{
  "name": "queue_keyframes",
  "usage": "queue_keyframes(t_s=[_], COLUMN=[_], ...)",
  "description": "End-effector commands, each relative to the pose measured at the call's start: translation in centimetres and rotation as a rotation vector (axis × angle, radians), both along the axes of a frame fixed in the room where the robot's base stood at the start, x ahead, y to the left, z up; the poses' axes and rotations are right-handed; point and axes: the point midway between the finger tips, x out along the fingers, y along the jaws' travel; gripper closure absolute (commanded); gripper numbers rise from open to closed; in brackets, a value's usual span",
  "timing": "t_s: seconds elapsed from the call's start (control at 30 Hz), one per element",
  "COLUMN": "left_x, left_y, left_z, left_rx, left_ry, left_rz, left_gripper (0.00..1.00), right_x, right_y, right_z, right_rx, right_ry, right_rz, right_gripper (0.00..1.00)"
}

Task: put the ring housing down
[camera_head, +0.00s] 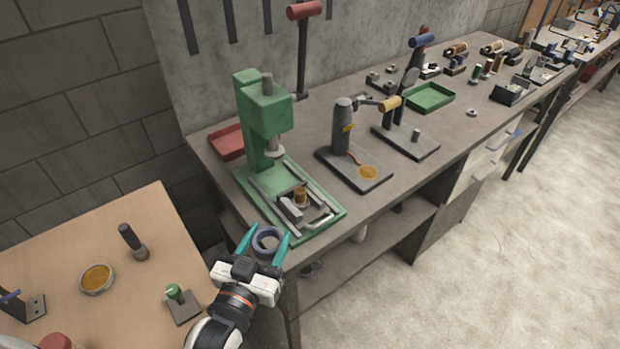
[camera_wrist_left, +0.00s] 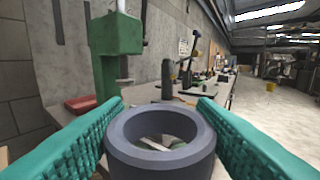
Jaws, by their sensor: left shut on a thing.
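The ring housing (camera_head: 267,240) is a dark blue-grey ring with an open centre. My left gripper (camera_head: 264,238) is shut on it, with one teal finger on each side. The ring is held in front of the green press (camera_head: 263,120), near the front edge of the grey workbench (camera_head: 226,178). In the left wrist view the ring housing (camera_wrist_left: 160,148) fills the lower middle between the teal fingers, its opening facing up. Whether it touches anything below cannot be told. My right gripper is in neither view.
A wooden table (camera_head: 140,195) at the left bears a round dish (camera_head: 97,279), a dark-handled tool (camera_head: 133,242) and a green-knobbed piece (camera_head: 180,300). Red tray (camera_head: 227,141) and green tray (camera_head: 428,97) lie on the workbench. A black stand (camera_head: 355,168) is right of the press.

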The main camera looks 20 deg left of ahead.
Motion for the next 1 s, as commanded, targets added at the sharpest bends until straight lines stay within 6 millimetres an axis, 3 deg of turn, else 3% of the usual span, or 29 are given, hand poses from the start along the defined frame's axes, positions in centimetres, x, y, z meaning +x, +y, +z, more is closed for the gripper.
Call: queue_keyframes(t_s=[0.23, 0.4, 0.5, 0.7, 1.0], left_x=[9.0, 14.5, 16.8, 18.8, 18.9], left_y=[-2.1, -1.9, -1.3, -0.7, -0.6], left_z=[0.3, 1.3, 2.1, 2.8, 2.8], left_rx=[0.01, 0.009, 0.005, 0.001, -0.001], left_ry=[-0.01, -0.007, -0.006, -0.003, -0.002], left_rz=[-0.146, -0.196, -0.207, -0.212, -0.212], left_gripper=[0.8, 0.8, 0.8, 0.8, 0.8], right_x=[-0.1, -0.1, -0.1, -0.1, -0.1], right_y=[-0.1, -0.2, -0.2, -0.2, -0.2], right_z=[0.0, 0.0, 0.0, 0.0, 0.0], right_rx=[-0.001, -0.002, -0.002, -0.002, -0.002], right_ry=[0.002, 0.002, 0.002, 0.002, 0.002], right_rz=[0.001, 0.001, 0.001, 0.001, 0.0], right_gripper=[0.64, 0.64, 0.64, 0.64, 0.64])
